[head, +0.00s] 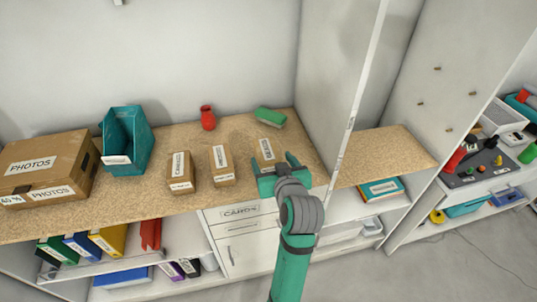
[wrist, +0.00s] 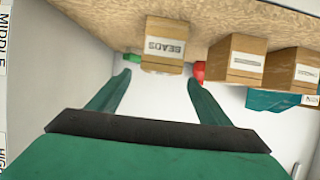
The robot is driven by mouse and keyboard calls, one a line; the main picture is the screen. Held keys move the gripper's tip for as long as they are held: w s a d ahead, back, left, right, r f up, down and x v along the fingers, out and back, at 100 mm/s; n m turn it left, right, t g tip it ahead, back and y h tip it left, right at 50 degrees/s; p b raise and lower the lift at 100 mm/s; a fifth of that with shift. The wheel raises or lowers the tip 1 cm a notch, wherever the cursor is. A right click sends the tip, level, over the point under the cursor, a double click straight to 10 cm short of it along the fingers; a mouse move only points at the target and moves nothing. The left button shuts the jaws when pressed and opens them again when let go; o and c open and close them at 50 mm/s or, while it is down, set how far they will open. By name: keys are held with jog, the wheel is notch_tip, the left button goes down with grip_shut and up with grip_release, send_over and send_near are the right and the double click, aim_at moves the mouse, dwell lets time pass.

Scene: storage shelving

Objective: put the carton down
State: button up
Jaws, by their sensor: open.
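A small brown carton (head: 266,150) with a white label stands on the wood-coloured shelf top, at the right end of a row of three. In the wrist view the same carton (wrist: 165,45) appears upside down, and its label seems to read BEADS. My green gripper (head: 275,168) is at the front of this carton, with its fingers spread. In the wrist view my gripper (wrist: 157,78) is open, and the carton is ahead of the gap between the fingertips. No finger is seen pressing on it. The shelf top (head: 200,200) bears the carton.
Two similar cartons (head: 180,172) (head: 221,165) stand to the left. A red vase (head: 207,118) and a green object (head: 270,117) are behind. A teal bin (head: 127,140) and a large PHOTOS box (head: 45,165) stand further left. A tall white panel (head: 335,80) rises close on the right.

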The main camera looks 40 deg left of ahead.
jog(key=s+d+f+m+t+h, duration=0.25)
jog(key=s+d+f+m, duration=0.2)
jog(key=d+f, duration=0.45)
jog(key=s+d+f+m+t+h, duration=0.25)
jog(key=s+d+f, duration=0.4)
jog(key=d, duration=0.55)
jog(key=s+d+m+h, duration=0.1)
jog(key=s+d, duration=0.4)
jog(key=s, duration=0.6)
jog(key=s+d+m+t+h, duration=0.1)
jog(key=s+d+h, duration=0.3)
jog(key=s, duration=0.7)
jog(key=shift+d+f+m+t, duration=0.25)
jog(key=shift+d+m, duration=0.25)
jog(key=shift+d, duration=0.25)
jog(key=shift+w, duration=0.1)
